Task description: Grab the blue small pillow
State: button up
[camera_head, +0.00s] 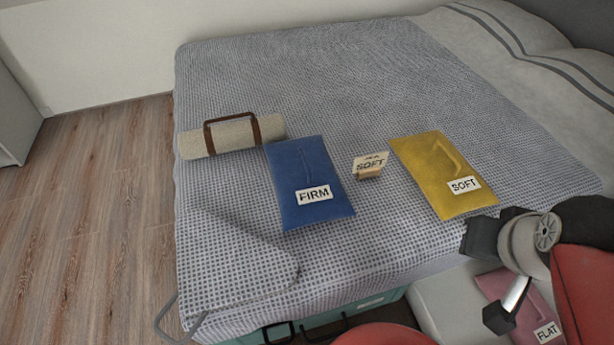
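The blue small pillow (302,170) lies flat on the bed, left of the middle, with a white label reading FIRM. Its whole top face shows, and nothing touches it from above. My arm comes in at the lower right. Its dark end parts, which look like my gripper (491,278), are right of and below the blue pillow, well apart from it. I see nothing held there, but the angle does not show clearly how the fingers stand.
A yellow pillow (425,165) labelled SOFT lies right of a small SOFT sign (369,166). A beige roll (222,138) with brown straps lies close to the blue pillow's upper left. A pink pillow (497,287) labelled FLAT is below the bed (300,80) edge. Wooden floor is clear at left.

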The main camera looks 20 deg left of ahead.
aim_at(309, 190)
jog(key=k+j+z, duration=0.15)
jog(key=k+j, duration=0.15)
jog(key=k, duration=0.15)
jog(key=k+j+z, duration=0.15)
jog(key=k, duration=0.35)
jog(key=j+z, duration=0.15)
jog(key=j, duration=0.55)
jog(key=k+j+z, duration=0.15)
jog(key=j, duration=0.5)
jog(key=i+j+z, duration=0.1)
jog(key=j, duration=0.35)
